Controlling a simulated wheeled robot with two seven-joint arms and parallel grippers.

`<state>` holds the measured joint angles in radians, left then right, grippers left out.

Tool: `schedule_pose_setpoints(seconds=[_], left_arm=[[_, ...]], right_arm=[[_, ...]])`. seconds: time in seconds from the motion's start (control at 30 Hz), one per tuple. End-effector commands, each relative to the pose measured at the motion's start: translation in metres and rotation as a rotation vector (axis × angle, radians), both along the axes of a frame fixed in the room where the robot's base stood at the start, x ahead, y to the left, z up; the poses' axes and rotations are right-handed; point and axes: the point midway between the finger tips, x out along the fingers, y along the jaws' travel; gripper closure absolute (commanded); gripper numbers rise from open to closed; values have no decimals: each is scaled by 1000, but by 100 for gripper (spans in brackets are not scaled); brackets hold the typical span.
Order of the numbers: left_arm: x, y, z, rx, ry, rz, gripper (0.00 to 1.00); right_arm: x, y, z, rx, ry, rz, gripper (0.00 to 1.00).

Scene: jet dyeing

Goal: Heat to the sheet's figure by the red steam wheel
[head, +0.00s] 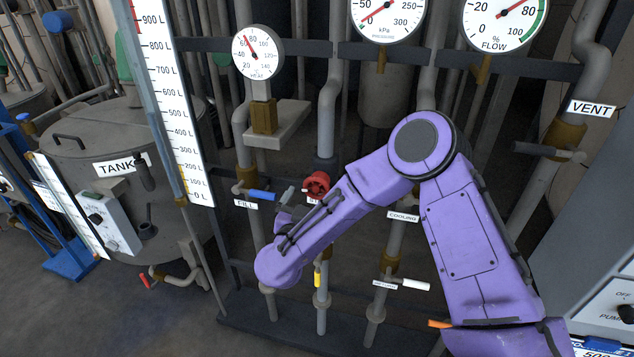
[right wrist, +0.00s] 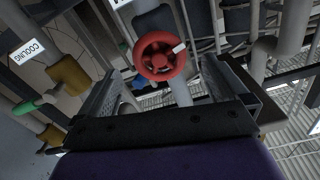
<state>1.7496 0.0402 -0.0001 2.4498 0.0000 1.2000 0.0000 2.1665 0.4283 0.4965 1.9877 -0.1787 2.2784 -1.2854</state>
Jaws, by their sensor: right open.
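The red steam wheel (head: 317,185) is on a vertical pipe in the middle of the head view. In the right wrist view the red wheel (right wrist: 160,57) lies ahead of my right gripper (right wrist: 168,78), between its spread fingers, with a pale mark on its rim. The gripper is open and holds nothing. In the head view my purple arm hides most of the right gripper, just below the wheel. I cannot tell whether the fingers touch the wheel. A round heat gauge (head: 258,53) shows its needle near 60. My left gripper is out of view.
The FILL valve (head: 261,195) with a blue handle is left of the wheel. The COOLING pipe (head: 395,240) is right, behind my arm. A VENT valve (head: 551,152) is far right. Pressure (head: 388,12) and flow (head: 505,18) gauges are above. The tank (head: 110,190) stands left.

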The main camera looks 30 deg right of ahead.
Motion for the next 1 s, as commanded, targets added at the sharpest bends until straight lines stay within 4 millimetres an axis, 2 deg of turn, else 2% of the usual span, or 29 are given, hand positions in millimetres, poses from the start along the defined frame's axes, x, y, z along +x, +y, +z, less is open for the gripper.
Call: schedule_pose_setpoints(seconds=[0.03,0.13,0.3,0.63,0.67,0.8,1.0], left_arm=[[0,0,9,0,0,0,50],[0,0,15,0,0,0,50],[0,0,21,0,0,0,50],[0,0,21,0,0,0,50],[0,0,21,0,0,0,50],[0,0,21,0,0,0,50],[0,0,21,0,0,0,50]], right_arm=[[7,-11,3,3,1,-6,0],[22,-28,3,2,1,-7,0],[39,-47,2,1,-1,-1,0],[45,-52,0,0,0,2,0],[45,-52,0,0,0,2,3],[44,-52,0,0,0,1,49],[44,-52,0,3,-4,2,50]])
